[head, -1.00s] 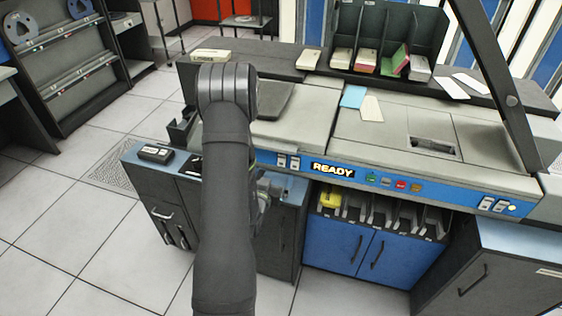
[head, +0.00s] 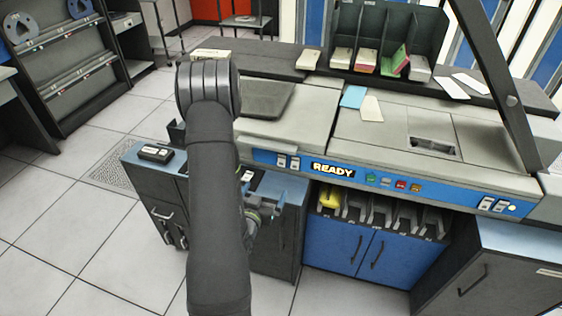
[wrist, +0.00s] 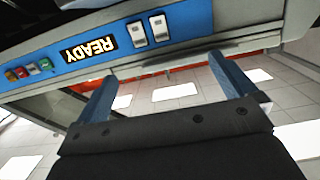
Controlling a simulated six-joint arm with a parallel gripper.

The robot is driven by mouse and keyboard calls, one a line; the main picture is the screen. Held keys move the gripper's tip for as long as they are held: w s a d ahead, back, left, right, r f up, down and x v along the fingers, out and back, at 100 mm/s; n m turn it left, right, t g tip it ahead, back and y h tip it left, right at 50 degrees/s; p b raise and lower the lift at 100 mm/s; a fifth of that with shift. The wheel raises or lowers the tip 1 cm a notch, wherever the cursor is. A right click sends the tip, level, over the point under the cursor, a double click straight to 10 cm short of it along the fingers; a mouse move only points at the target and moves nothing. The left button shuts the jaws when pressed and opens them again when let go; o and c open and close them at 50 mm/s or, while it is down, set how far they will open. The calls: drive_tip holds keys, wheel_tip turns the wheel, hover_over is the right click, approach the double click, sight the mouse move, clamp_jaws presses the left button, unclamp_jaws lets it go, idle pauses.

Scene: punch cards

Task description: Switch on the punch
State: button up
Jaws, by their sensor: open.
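The card machine (head: 390,115) has a blue control strip (head: 262,157) along its front with a lit READY sign (head: 332,170). Two white rocker switches (head: 288,162) sit left of the sign; another pair (head: 492,204) sits at the right end. No label naming the punch is readable. The wrist view is upside down and shows the inverted sign (wrist: 89,49) and the near switch pair (wrist: 149,31) beyond the fingers. My gripper (wrist: 167,78) is open and empty, apart from the strip. In the head view its blue fingers show partly behind my arm, below the left switches.
Coloured buttons (head: 394,184) sit right of the sign. Below are a row of card pockets (head: 378,212) and blue cabinet doors (head: 345,245). A slanted dark post (head: 500,90) rises at right. A low cabinet (head: 285,190) stands close by my gripper. The floor in front is open.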

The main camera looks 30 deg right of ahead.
drive_tip(key=shift+v, duration=1.05)
